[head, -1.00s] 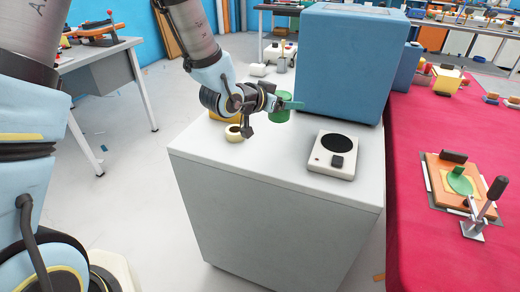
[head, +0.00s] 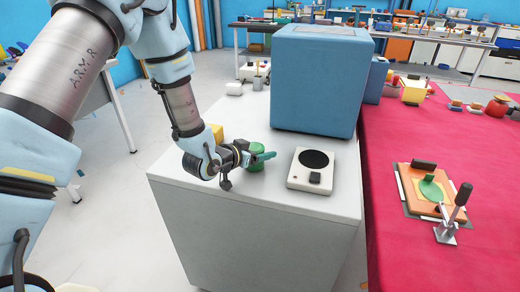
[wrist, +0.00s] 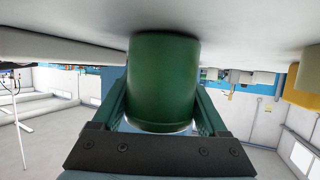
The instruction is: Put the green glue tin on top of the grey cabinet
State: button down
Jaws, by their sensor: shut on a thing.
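The green glue tin (head: 257,163) is upright at the grey cabinet's top, left of the white hotplate-like device. My gripper (head: 262,156) is shut on it from the side, with the arm reaching in from the upper left. In the wrist view, which is upside down, the tin (wrist: 163,80) sits between my two green fingers, and its base meets the cabinet's surface (wrist: 80,45) or is very close to it. The grey cabinet (head: 245,228) has a flat pale top. Part of the tin is hidden behind my fingers in the head view.
A large blue box (head: 318,80) stands on the cabinet behind the tin. The white device (head: 310,169) with a black disc is to the right. A yellow block (head: 216,132) is behind my wrist. A red-covered table (head: 430,125) adjoins at right.

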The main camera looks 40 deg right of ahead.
jog(key=shift+f, duration=0.15)
grip_release()
jog(key=shift+r, duration=0.3)
jog(key=b+v, duration=0.3)
jog(key=v, duration=0.9)
jog(key=shift+f, duration=0.2)
jog(key=shift+w+a, duration=0.1)
